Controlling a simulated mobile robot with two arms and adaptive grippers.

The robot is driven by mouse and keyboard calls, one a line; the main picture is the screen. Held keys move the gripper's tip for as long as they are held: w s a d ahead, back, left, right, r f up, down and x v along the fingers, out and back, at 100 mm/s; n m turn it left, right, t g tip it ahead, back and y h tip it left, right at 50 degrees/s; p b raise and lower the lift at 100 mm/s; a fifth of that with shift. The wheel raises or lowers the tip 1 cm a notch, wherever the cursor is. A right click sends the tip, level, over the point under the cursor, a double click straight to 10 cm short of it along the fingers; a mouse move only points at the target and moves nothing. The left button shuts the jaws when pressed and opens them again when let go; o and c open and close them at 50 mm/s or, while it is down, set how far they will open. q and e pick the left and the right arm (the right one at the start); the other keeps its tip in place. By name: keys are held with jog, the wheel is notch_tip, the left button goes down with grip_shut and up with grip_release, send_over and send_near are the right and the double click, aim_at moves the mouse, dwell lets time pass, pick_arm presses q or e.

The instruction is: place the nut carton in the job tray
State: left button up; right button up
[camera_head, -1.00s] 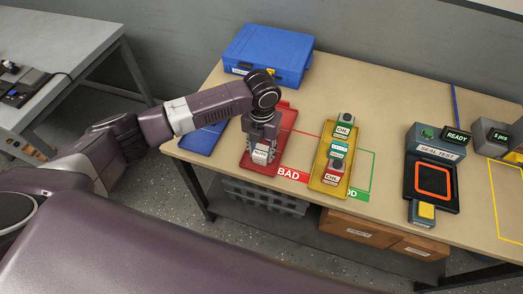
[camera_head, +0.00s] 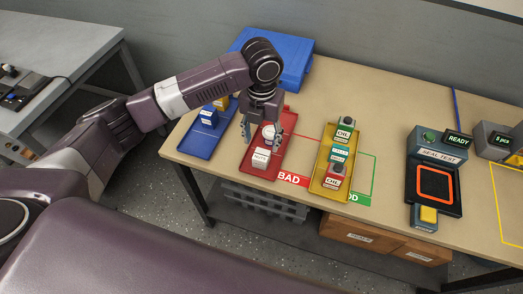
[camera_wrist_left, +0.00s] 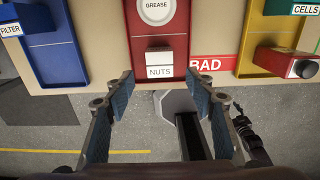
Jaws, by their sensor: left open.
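The nut carton (camera_head: 260,159) is a small white box labelled NUTS. It sits in the near end of the red tray (camera_head: 283,146), and the left wrist view shows it (camera_wrist_left: 159,64) there too. A round white tin labelled GREASE (camera_wrist_left: 156,10) is behind it in the same tray. My left gripper (camera_head: 263,140) is open and empty above the red tray, with its fingers spread apart and clear of the carton. No tray in view is marked as the job tray. My right gripper is not in view.
A blue tray (camera_head: 192,145) with a FILTER box (camera_head: 208,117) is left of the red one. A yellow tray (camera_head: 325,184) with several items is to the right. A blue case (camera_head: 298,62) stands behind, and a seal tester (camera_head: 437,150) stands further right.

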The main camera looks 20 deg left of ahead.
aim_at(262, 155)
pick_arm(q)
notch_tip(262, 155, up, 4)
jog(key=shift+f, duration=0.1)
dwell(0.5)
